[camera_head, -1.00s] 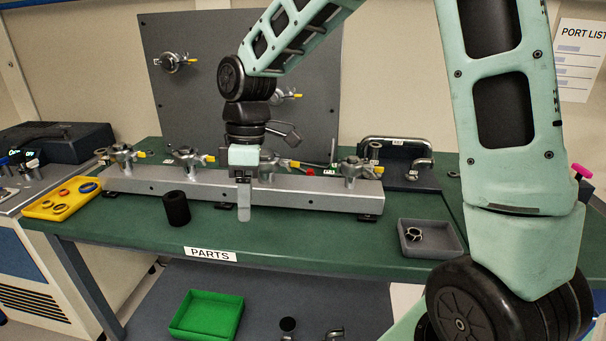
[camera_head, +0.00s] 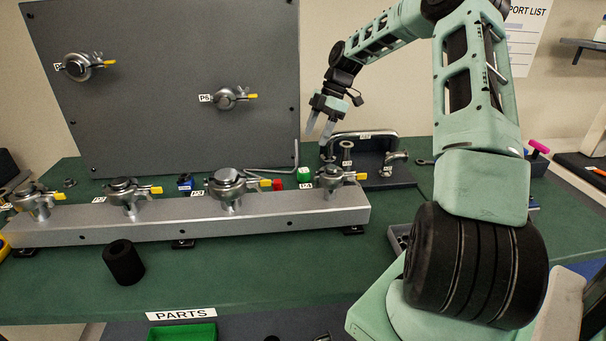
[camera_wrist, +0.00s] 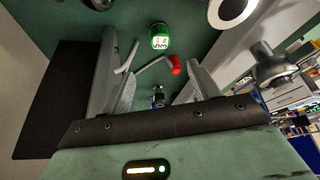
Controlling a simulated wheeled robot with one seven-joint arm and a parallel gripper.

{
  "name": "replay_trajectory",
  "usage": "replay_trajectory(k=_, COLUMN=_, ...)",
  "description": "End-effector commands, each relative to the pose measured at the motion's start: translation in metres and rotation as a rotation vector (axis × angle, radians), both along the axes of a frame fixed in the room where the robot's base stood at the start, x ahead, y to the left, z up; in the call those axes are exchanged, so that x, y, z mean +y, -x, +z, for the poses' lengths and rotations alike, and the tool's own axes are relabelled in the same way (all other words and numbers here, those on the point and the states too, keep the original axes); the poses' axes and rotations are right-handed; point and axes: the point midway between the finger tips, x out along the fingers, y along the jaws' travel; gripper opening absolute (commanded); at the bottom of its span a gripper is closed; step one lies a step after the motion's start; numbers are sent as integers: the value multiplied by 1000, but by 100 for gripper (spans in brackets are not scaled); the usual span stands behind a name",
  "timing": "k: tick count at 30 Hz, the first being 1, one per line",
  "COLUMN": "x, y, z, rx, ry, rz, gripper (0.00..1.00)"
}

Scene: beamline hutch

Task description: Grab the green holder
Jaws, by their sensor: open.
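The green holder (camera_head: 304,175) is small, with a pale label on it. It stands on the green bench just behind the silver rail, left of the rail's rightmost clamp. In the wrist view the green holder (camera_wrist: 159,37) shows beyond and between the fingers, apart from them. My gripper (camera_head: 320,127) is open and empty, raised above the bench behind the rail, slightly right of the holder. Its two fingers spread wide in the wrist view (camera_wrist: 152,70).
A red piece (camera_head: 278,184) and a bent hex key (camera_head: 272,169) lie left of the holder. A blue piece (camera_head: 185,182) is farther left. The silver rail (camera_head: 200,222) with several clamps runs in front. A dark fixture with a handle (camera_head: 372,175) stands to the right. A grey panel (camera_head: 160,90) rises behind.

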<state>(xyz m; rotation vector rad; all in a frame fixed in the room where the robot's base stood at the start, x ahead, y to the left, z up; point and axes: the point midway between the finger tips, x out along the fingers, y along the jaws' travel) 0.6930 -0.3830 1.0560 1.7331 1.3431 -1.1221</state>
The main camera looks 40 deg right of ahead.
Motion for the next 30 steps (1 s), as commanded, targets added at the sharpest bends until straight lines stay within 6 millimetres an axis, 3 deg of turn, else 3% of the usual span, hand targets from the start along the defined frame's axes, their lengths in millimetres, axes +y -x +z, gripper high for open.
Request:
replay_trajectory(k=9, x=25, y=-6, z=-54, rx=2, ry=-2, rz=1, gripper=61)
replay_trajectory(k=17, x=31, y=-7, z=-72, rx=2, ry=-2, rz=-1, gripper=61)
replay_trajectory(k=24, x=40, y=-8, z=-105, rx=3, ry=-2, rz=0, gripper=61)
replay_trajectory(k=30, x=44, y=-9, z=-118, rx=1, ry=1, rz=-1, gripper=61)
